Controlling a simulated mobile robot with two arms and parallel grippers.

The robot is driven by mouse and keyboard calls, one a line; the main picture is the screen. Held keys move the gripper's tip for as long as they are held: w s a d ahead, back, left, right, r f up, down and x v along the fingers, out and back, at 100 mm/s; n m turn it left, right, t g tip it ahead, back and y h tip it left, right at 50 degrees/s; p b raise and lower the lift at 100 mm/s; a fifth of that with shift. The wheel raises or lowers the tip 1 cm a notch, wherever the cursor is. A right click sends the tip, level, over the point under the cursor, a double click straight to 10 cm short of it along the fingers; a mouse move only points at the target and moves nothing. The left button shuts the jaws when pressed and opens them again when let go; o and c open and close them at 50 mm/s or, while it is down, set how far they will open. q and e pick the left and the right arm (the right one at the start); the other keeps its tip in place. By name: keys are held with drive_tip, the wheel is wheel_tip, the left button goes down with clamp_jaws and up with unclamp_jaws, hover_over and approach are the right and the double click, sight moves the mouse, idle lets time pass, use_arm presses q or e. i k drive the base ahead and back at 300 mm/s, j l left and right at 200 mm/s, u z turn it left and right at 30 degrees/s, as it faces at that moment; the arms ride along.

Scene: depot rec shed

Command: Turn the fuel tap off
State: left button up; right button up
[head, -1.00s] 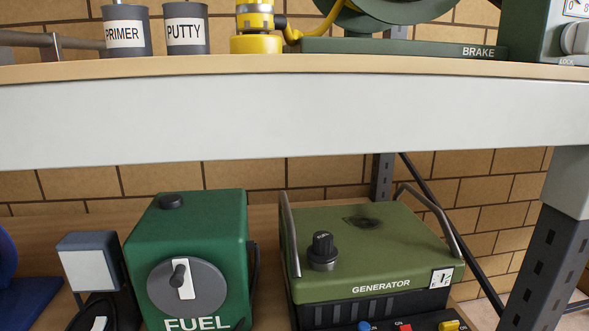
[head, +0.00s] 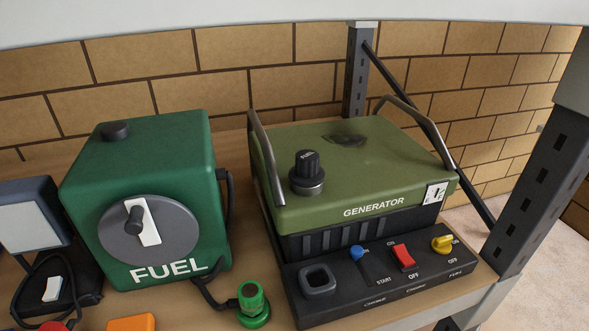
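The small yellow tap (head: 443,244) sits at the right end of the generator's black front panel (head: 335,291). Small lettering beside and below it seems to read ON, OFF and FUEL. Its handle seems to lie sideways near the upper mark, but it is too small to be sure. The green generator (head: 345,180) stands on the lower shelf. Left of it, a green FUEL tank (head: 185,165) carries a grey round dial (head: 178,240) with a white pointer and dark knob, pointing roughly up. Neither of my grippers is in view.
A green fitting (head: 252,305) stands in front. A dark shelf post (head: 540,165) is at right; the upper shelf edge (head: 200,20) overhangs.

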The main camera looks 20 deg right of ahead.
sight(442, 245)
drive_tip(key=z, duration=1.5)
